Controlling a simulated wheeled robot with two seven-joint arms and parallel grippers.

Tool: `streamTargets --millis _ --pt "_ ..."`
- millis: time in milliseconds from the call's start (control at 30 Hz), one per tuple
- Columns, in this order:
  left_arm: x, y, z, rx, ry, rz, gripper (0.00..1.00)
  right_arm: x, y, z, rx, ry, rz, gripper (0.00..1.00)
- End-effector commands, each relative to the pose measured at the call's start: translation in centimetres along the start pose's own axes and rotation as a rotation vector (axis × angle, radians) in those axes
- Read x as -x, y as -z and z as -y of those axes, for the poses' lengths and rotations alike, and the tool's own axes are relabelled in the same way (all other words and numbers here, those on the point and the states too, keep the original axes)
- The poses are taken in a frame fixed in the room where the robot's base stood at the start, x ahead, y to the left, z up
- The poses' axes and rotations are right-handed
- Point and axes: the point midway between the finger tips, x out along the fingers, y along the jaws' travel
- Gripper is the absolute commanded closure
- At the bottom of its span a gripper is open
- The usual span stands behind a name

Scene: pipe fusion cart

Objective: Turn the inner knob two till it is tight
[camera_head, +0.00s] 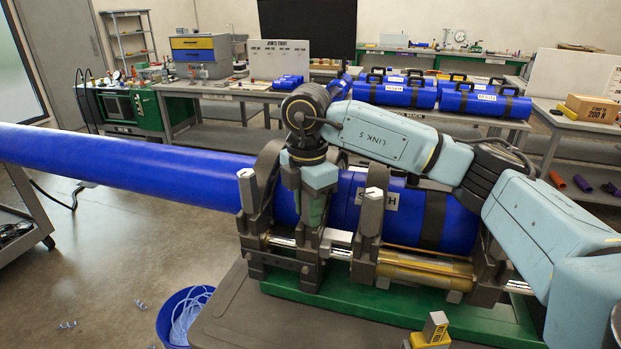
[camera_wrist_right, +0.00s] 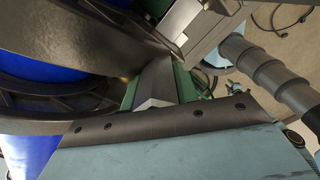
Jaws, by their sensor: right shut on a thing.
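My right gripper (camera_head: 312,212) comes down onto the second clamp from the left on the fusion machine. It is shut on inner knob two, which its body and fingers hide in the head view. In the right wrist view, my gripper's wide mount fills the bottom edge, and a grey block (camera_wrist_right: 158,84) stands beyond it, next to a dark clamp ring (camera_wrist_right: 70,45). I cannot tell how far the knob is turned. Another grey clamp knob (camera_head: 247,188) stands to the left, and one more (camera_head: 372,208) to the right. My left gripper is not in view.
A long blue pipe (camera_head: 120,165) runs through the clamps from the left, over a green machine base (camera_head: 400,312). A blue bucket (camera_head: 172,322) stands on the floor at lower left. Benches with blue cases (camera_head: 405,92) stand behind. The floor at left is mostly clear.

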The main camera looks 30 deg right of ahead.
Motion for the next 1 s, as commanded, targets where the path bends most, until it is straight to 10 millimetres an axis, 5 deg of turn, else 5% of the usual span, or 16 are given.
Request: streamTargets --millis 733,1000 --pt "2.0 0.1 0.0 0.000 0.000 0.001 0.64 0.1 0.0 -0.2 -0.408 0.003 0.000 0.93" --pt "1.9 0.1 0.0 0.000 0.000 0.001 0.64 -0.1 0.0 -0.2 -0.432 0.002 0.000 0.93"
